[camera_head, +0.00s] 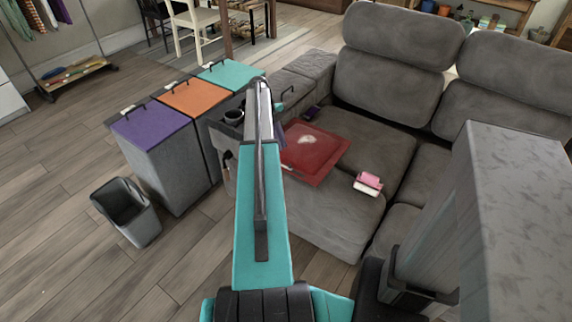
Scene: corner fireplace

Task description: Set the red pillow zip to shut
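The red pillow (322,157) lies flat on the grey sofa's left seat. It has a pale patch near its upper middle. Its left edge runs behind my arm. I cannot make out the zip or its slider, so I cannot tell whether it is open or shut. My teal and grey arm reaches up the middle of the view, just left of the pillow. The end of my arm is mostly hidden behind its own links, with only small dark parts showing beside them. I cannot see the fingertips or whether they touch the pillow.
The grey sofa (300,217) also holds a small pink and white item (368,183). Left of it stand bins with purple (151,119), orange (194,96) and teal (230,73) lids, and an open grey bin (128,212). Clear wooden floor lies at left.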

